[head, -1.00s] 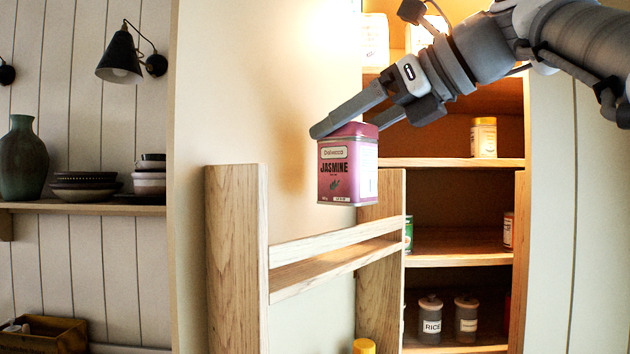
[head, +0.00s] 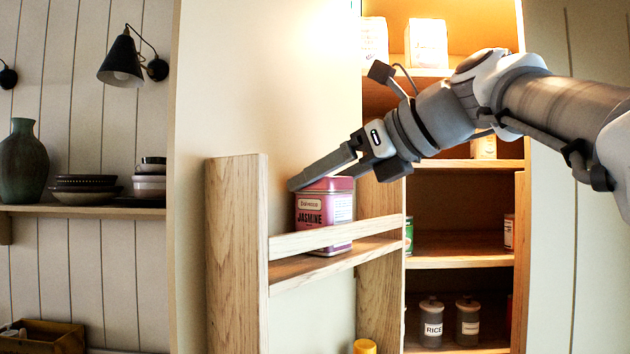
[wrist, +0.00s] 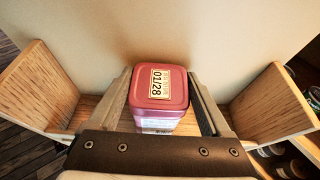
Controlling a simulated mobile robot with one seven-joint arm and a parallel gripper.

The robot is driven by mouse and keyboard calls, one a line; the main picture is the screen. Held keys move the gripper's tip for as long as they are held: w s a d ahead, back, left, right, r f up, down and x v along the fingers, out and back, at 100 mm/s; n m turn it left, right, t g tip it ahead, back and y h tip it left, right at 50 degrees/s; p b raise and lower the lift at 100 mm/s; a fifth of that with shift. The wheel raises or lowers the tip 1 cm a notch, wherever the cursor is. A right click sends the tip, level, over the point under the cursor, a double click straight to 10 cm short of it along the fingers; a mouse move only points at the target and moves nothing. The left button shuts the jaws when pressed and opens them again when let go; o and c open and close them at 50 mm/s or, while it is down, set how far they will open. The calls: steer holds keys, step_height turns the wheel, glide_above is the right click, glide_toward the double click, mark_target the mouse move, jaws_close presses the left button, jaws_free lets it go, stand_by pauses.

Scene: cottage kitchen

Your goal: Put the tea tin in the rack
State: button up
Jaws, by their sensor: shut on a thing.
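The tea tin (head: 323,207) is a pink-red square tin with a "JASMINE" label. It is upright in the wooden rack, behind the front rail (head: 335,236), which hides part of its lower front. Its base shows at or close to the rack's shelf (head: 300,268); I cannot tell whether it touches. My gripper (head: 322,178) is shut on the tin from above. In the wrist view, the tin's lid (wrist: 161,87) with a "01/28" sticker lies between the two fingers of my gripper (wrist: 165,100).
The rack's wooden side posts (head: 236,255) stand on both sides, with free shelf room beside the tin. A cupboard with shelves (head: 460,261) holding jars and tins is at right. A yellow lid (head: 364,346) shows below the rack.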

steer(key=o, duration=1.4)
steer(key=shift+f, duration=0.15)
steer(key=shift+o, duration=0.2)
steer(key=shift+r, duration=0.25)
steer(key=v, duration=1.2)
steer(key=s+d+f+n+g+h, duration=0.1)
steer(key=s+f+n+h, duration=0.2)
steer(key=f+n, duration=0.5)
steer(key=s+d+f+n+g+h, duration=0.1)
steer(key=s+f+n+h, duration=0.2)
steer(key=f+n, duration=0.6)
steer(key=s+d+f+n+g+h, duration=0.1)
steer(key=s+f+n+h, duration=0.3)
steer(key=f, duration=2.1)
steer(key=s+d+n, duration=0.1)
steer(key=n, duration=0.4)
steer(key=shift+s+f+p, duration=0.3)
